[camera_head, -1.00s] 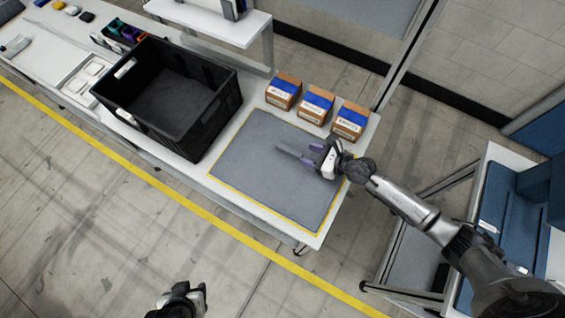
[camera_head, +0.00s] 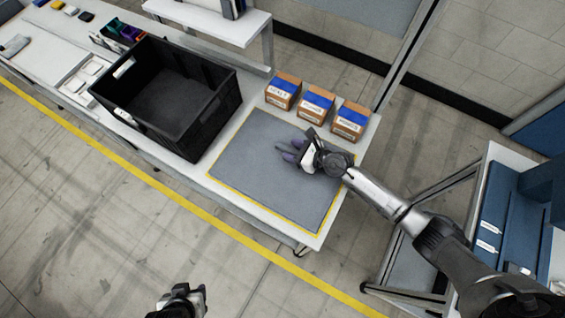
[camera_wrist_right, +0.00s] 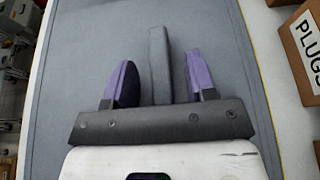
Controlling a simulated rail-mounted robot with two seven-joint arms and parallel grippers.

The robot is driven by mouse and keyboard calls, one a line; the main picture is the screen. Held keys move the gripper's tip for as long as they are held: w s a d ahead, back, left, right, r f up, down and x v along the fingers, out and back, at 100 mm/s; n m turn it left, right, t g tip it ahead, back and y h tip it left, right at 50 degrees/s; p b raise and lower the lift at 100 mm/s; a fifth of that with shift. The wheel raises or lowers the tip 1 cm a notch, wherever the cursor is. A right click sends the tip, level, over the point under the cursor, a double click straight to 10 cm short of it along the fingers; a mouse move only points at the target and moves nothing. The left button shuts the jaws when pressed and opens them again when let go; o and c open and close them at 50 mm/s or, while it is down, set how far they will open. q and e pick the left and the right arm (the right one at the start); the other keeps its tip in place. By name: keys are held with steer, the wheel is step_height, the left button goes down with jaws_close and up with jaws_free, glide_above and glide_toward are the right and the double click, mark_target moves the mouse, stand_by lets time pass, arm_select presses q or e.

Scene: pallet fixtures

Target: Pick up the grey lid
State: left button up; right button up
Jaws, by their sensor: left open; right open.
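My right gripper (camera_head: 284,151) is open, low over the panel's upper part. In the right wrist view its purple fingers (camera_wrist_right: 160,75) stand one on each side of the bar, with gaps showing. In the head view the gripper hides the bar. My left gripper (camera_head: 184,299) is open and empty at the bottom, over the floor.
A black crate (camera_head: 215,112) stands left of the panel. Cardboard boxes with blue tops (camera_head: 317,103) line the table behind it; a PLUGS label shows in the wrist view (camera_wrist_right: 303,45). A yellow line borders the panel. A white shelf (camera_head: 205,22) rises behind the crate.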

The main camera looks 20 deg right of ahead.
steer(key=shift+c, duration=0.4)
jaws_close()
steer(key=shift+r, duration=0.2)
